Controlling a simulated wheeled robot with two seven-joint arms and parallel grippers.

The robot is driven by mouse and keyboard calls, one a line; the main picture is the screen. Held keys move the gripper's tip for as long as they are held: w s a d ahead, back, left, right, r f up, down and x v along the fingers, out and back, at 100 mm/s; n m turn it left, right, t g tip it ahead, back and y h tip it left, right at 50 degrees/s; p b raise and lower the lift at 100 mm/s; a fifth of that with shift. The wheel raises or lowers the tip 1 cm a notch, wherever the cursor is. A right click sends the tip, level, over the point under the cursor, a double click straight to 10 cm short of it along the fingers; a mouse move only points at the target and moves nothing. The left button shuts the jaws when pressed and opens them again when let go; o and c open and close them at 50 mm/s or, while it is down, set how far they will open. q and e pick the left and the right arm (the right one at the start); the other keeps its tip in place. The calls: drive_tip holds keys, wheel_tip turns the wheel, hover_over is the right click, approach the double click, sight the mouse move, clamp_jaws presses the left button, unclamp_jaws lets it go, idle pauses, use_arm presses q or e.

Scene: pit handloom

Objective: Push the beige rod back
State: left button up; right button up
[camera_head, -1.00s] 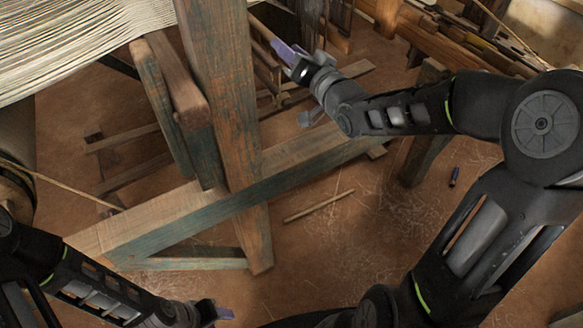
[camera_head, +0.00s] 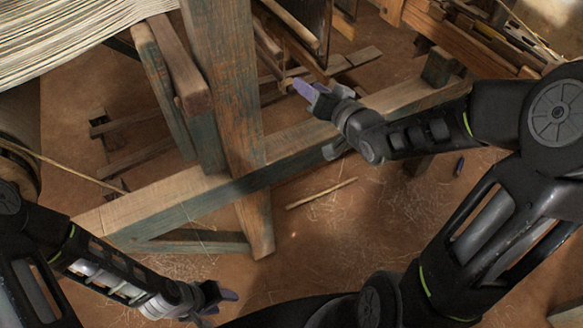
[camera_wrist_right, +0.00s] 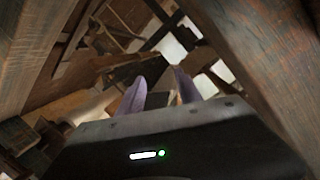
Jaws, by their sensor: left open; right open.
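A pale beige rod (camera_head: 292,22) runs diagonally in the loom frame at the top middle of the head view, right of the thick upright post. My right gripper (camera_head: 303,89) is open and empty, below the rod's lower end and apart from it in the picture. Its two purple fingertips (camera_wrist_right: 160,90) show spread in the right wrist view, with loom timbers beyond them; I cannot pick out the rod there. My left gripper (camera_head: 228,295) is low in the head view, open and away from the loom parts.
The thick wooden post (camera_head: 228,90) stands left of my right gripper, and a long beam (camera_head: 180,202) crosses below it. Pale warp threads (camera_head: 60,35) fill the top left. A loose stick (camera_head: 321,193) lies on the earthen floor, where there is free room.

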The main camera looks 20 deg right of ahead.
sight(316, 44)
drive_tip(key=s+a+f+n+g, duration=0.2)
drive_tip(key=a+f+g, duration=0.1)
drive_tip(key=f, duration=0.7)
drive_tip(key=s+a+f+n+g, duration=0.2)
drive_tip(key=s+a+f+g, duration=0.1)
drive_tip(key=f, duration=0.7)
drive_tip(key=shift+s+a+f, duration=0.15)
drive_tip(key=shift+a+f, duration=0.25)
drive_tip(key=shift+a, duration=0.1)
drive_tip(key=w+d+r+t+b, duration=0.2)
drive_tip(key=w+d+r+t, duration=0.1)
drive_tip(key=r, duration=0.5)
drive_tip(key=w+d+r+t+b, duration=0.2)
drive_tip(key=w+r+b, duration=0.15)
drive_tip(key=r, duration=0.55)
drive_tip(key=d+r+t, duration=0.1)
drive_tip(key=r, duration=0.3)
drive_tip(key=s+d+r+t, duration=0.1)
drive_tip(key=r, duration=0.4)
drive_tip(key=s+d+r+t+b, duration=0.1)
drive_tip(key=r, duration=0.4)
drive_tip(key=shift+d+r+t, duration=0.2)
drive_tip(key=shift+d+t, duration=0.05)
drive_tip(key=shift+t, duration=0.05)
drive_tip(key=shift+w, duration=0.15)
